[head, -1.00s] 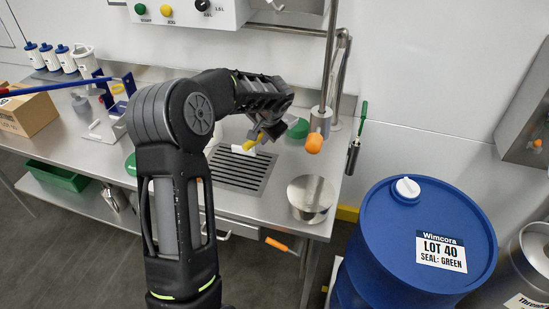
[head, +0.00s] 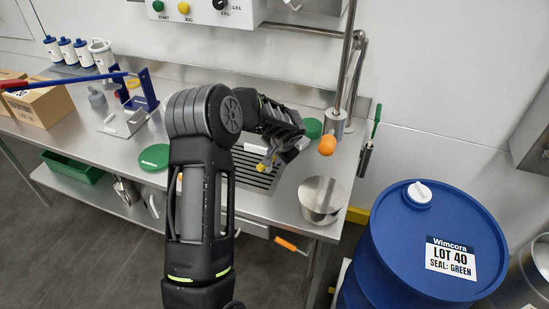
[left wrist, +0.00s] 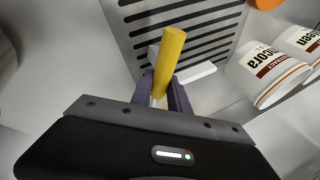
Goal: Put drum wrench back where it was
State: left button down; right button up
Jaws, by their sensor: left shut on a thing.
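The drum wrench appears to be a tool with a yellow handle (left wrist: 168,62) and a white crosspiece (left wrist: 195,75). My left gripper (left wrist: 166,96) is shut on it in the left wrist view, the handle standing up between the fingers. In the head view, the left gripper (head: 270,158) is over the slotted grate in the steel worktop, and only a little yellow of the tool (head: 262,167) shows. I cannot tell whether the tool touches the grate. My right gripper is not in view.
The slotted grate (head: 250,178) lies beneath the gripper. A steel pot (head: 320,197) stands right of it, near the front edge. A green disc (head: 154,157) lies to the left. A blue drum (head: 400,245) stands right of the bench.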

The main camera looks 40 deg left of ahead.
pick_arm(q)
jog(key=shift+f, duration=0.4)
jog(key=shift+f, duration=0.15)
jog(key=c, duration=1.3)
grip_release()
jog(key=shift+o, duration=0.2)
jog(key=v, duration=1.2)
jog(key=shift+b, duration=0.45)
